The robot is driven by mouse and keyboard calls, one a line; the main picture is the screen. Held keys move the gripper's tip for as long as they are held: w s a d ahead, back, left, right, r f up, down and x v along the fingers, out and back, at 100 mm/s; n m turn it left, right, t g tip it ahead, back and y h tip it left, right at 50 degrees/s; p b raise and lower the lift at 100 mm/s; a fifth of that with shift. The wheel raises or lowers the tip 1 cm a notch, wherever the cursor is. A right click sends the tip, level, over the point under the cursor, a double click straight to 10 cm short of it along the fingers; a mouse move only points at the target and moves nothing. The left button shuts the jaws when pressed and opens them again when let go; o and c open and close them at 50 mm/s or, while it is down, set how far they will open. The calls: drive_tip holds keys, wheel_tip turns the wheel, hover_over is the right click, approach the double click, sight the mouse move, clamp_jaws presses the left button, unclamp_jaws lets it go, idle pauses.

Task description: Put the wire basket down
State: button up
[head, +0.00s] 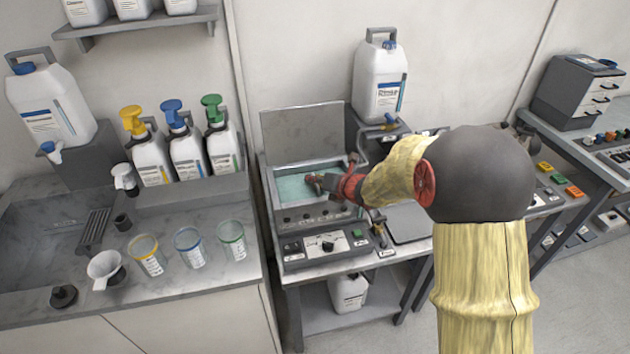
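My gripper (322,183) is at the end of my yellow-sleeved arm, small and dark red, over the right part of an open bath unit (305,218). The bath holds teal liquid (292,187), and its lid (302,133) stands raised at the back. I cannot make out the wire basket clearly. Whether it is in the bath or between my fingers is too small to tell. My gripper and wrist cover part of the bath's right side. I cannot see whether the fingers are open or shut.
A large white jug (380,82) stands behind the bath on a raised stand. A flat grey plate (408,222) lies right of the bath. On the left counter are three measuring cups (188,246), pump bottles (186,150) and a sink (45,240).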

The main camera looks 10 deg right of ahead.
drive_tip(key=shift+o, duration=1.1)
drive_tip(key=shift+r+p, duration=0.4)
drive_tip(key=shift+r, duration=0.05)
drive_tip(key=p+v, duration=0.3)
drive_tip(key=v, duration=0.9)
drive_tip(key=shift+w+a+r+p, duration=0.1)
drive_tip(key=shift+a+r+p, duration=0.05)
drive_tip(key=shift+p, duration=0.25)
drive_tip(key=s+a+r+n+g+y, duration=0.1)
drive_tip(key=s+a+r+n+g, duration=0.2)
drive_tip(key=s+n, duration=0.35)
drive_tip(key=s+a+r+n, duration=0.3)
drive_tip(key=s+a+n, duration=0.25)
drive_tip(key=n, duration=0.25)
drive_tip(key=s+a+r+n+g+y, duration=0.1)
drive_tip(key=s+a+r+n+g, duration=0.1)
drive_tip(key=s+a+r+n, duration=0.45)
drive_tip(key=s+d+n+h, duration=0.6)
drive_tip(key=s+d+n, duration=0.5)
drive_tip(key=n, duration=0.7)
drive_tip(key=s+f, duration=0.1)
drive_tip(key=s, duration=0.2)
drive_tip(key=shift+s+n+g, duration=0.25)
drive_tip(key=shift+n+g, duration=0.05)
drive_tip(key=shift+d, duration=0.15)
